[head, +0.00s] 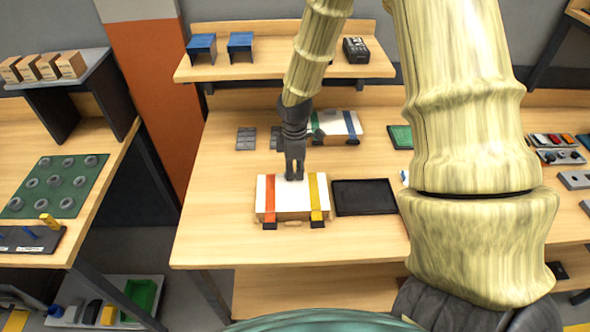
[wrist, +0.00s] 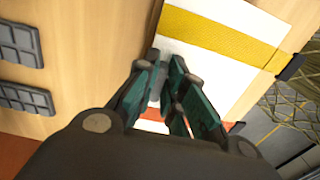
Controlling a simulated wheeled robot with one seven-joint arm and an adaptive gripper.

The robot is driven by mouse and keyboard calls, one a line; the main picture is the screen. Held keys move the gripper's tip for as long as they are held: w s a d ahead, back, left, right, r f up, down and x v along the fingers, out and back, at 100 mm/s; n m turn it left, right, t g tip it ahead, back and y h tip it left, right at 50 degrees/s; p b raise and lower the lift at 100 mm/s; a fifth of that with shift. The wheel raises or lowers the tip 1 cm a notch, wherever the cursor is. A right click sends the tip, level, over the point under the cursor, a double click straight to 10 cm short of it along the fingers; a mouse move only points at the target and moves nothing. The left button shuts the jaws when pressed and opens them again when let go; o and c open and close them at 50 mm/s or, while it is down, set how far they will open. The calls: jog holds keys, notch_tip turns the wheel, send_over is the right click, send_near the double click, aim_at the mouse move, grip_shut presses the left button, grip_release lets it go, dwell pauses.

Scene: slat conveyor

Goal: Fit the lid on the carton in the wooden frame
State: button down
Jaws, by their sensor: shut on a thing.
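The white lid (head: 291,198), with an orange band at left and a yellow band at right, lies over the carton (head: 291,216) on the near part of the bench. The white top and yellow band also show in the wrist view (wrist: 217,62). My gripper (head: 294,178) points down at the lid's far middle part. In the wrist view my gripper (wrist: 172,98) has its fingers close together at the white lid, shut on it; the fingers hide the gripped part. I cannot tell whether the lid sits fully down, and little of the wooden frame shows.
A black tray (head: 363,197) lies close to the right of the carton. A second white-topped box (head: 335,125) with blue and green bands stands behind, near dark grey pads (head: 246,138). Bare bench (head: 215,215) lies to the left. A shelf (head: 285,70) runs along the back.

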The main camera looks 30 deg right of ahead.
jog(key=c, duration=1.4)
grip_release()
jog(key=shift+c, duration=0.2)
jog(key=shift+r, duration=0.1)
notch_tip(320, 180, up, 12)
jog(key=shift+d, duration=0.15)
